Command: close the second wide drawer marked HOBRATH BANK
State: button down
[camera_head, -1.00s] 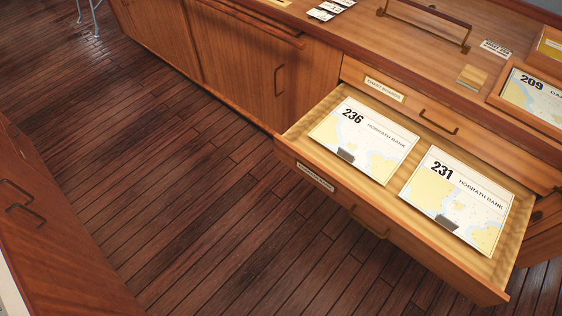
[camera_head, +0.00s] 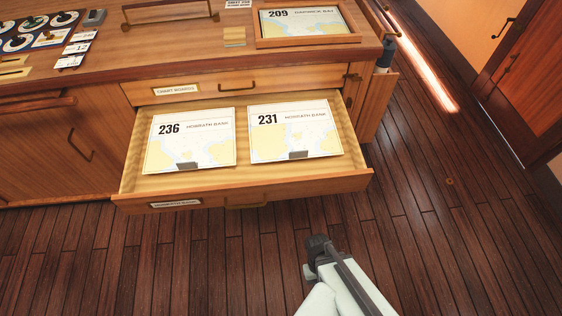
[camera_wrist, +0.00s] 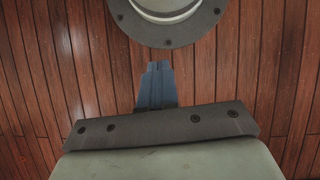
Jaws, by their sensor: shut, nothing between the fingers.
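The wide drawer marked HOBRATH BANK (camera_head: 330,185) is pulled well out of the cabinet in the head view. Its front carries a label (camera_head: 175,204) at the left and a bar handle (camera_head: 246,204) near the middle. Two charts, numbered 236 (camera_head: 200,150) and 231 (camera_head: 290,145), lie flat inside. Part of my arm shows below the drawer front at the bottom of the head view, apart from it. In the wrist view my gripper (camera_wrist: 156,84) is shut and empty over the floor planks; the drawer is not in that view.
A shut drawer (camera_head: 215,87) with its own label lies directly above. The worktop (camera_head: 190,50) holds chart 209 (camera_head: 300,22) in a tray and a long raised handle. A cupboard (camera_head: 50,150) stands left. The plank floor (camera_head: 420,240) is clear in front and right.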

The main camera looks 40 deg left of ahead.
aim_at(138, 207)
jog(key=s+a+r+n+t+y, duration=0.35)
jog(key=s+a+n, duration=0.35)
jog(key=s+a, duration=0.4)
jog(key=s+a+r+n+t+y, duration=0.2)
jog(key=s+a+r+n+t, duration=0.2)
jog(key=s+a+n, duration=0.55)
jog(key=s+a+r+n+t+y, duration=0.3)
jog(key=s+a+r+n+t, duration=0.1)
jog(key=s+a, duration=0.9)
jog(key=a+r+n+t+y, duration=0.5)
jog(key=a+r+n+y, duration=0.5)
jog(key=r+n, duration=0.35)
jog(key=shift+n+h, duration=0.4)
jog(key=shift+h, duration=0.35)
jog(key=x, duration=1.5)
jog(key=shift+s+a+f, duration=0.2)
jog(key=shift+s+f, duration=0.05)
